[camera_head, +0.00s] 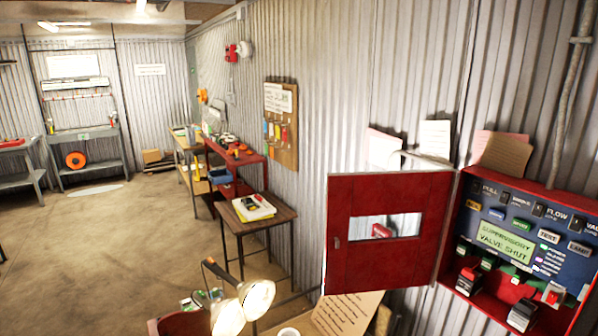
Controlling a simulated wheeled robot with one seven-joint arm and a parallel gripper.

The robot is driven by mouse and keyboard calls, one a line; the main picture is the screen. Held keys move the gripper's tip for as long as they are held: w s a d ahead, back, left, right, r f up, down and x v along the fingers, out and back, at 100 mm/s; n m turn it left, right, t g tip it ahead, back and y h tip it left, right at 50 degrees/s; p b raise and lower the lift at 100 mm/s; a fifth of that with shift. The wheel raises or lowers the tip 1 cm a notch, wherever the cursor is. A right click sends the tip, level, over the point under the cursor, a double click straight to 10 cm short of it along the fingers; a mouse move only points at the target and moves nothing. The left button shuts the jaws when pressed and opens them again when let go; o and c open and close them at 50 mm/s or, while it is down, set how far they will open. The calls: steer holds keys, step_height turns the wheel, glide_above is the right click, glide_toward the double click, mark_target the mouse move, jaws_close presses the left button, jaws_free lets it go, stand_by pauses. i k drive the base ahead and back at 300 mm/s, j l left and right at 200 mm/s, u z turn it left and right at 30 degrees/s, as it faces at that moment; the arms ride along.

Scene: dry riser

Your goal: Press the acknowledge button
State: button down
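The red alarm cabinet (464,272) is on the corrugated wall at the right, with its red door (345,250) swung open to the left. Inside is a blue panel (480,226) with a green display (505,241) reading "SUPERVISORY VALVE SHUT". A row of small buttons sits above and beside the display: a yellow-marked one (473,204), a blue one (496,214), a green one (521,225), one marked TEST (549,237) and one marked LAMP (579,248). The acknowledge label is too small to read, so I cannot tell which button it is. My gripper is not in view.
Below the display, the cabinet holds several small boxes, some with red parts (468,273). A work lamp (243,304) stands at the bottom centre, beside a paper sheet (346,312). A wooden table (270,222) and a red bench (250,158) line the wall. The floor (110,250) at left is clear.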

mark_target(477, 207)
steer(key=z, duration=1.25)
